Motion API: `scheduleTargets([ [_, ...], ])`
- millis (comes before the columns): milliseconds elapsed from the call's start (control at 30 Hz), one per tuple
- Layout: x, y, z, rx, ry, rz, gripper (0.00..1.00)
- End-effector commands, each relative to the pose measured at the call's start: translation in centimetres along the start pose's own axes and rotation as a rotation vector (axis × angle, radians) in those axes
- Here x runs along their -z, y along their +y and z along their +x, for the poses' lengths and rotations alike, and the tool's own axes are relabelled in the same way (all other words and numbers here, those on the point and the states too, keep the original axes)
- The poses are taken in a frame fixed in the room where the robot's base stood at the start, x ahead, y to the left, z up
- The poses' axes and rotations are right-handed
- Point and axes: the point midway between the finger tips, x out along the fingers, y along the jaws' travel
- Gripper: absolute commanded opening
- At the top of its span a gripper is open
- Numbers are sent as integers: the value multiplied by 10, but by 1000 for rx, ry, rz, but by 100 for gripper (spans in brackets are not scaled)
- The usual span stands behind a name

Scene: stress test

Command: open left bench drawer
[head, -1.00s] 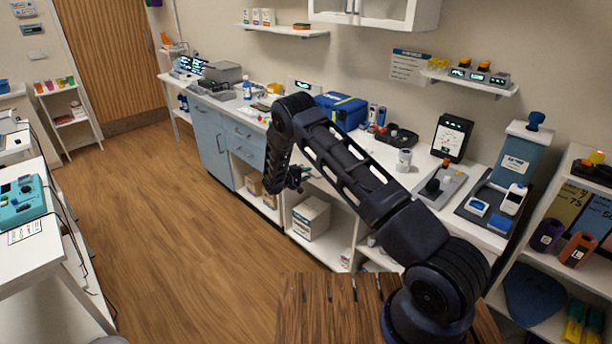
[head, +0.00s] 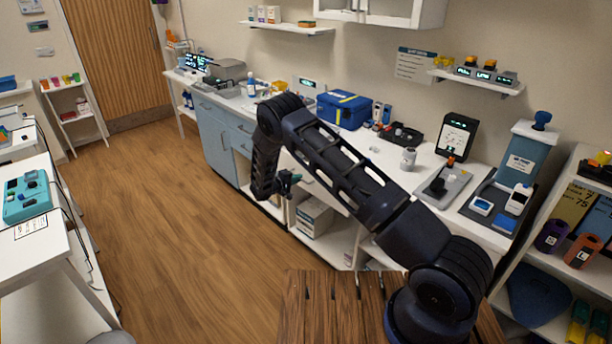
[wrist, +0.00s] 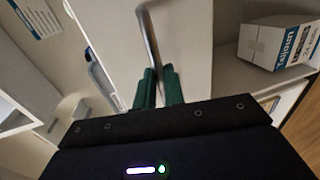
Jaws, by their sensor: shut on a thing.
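My gripper (wrist: 159,76) has its two green fingers close together at the lower end of a thin metal bar handle (wrist: 149,38) in the wrist view. The handle stands in front of a pale drawer front (wrist: 187,45). In the head view my gripper (head: 289,181) is small, beside the white bench (head: 345,245) and below its worktop. My forearm hides much of the drawer there. How far the drawer stands out from the bench cannot be told clearly.
A cardboard box (head: 314,216) sits on the open shelf under the drawer and also shows in the wrist view (wrist: 278,42). Blue cabinet doors (head: 214,146) are farther left. A blue case (head: 343,109) stands on the worktop. The wooden floor (head: 160,230) on the left is clear.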

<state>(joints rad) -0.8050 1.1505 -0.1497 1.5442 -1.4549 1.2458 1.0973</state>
Motion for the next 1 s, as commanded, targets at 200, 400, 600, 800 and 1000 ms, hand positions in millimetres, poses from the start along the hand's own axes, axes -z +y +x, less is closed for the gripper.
scheduleTargets([
  [200,2,-14,-64,1,7,-1,0],
  [400,2,-25,-119,1,7,-1,0],
  [600,1,-36,-171,2,6,0,0],
  [800,1,-45,-212,2,6,0,0],
  [1000,1,-50,-239,1,4,-1,0],
])
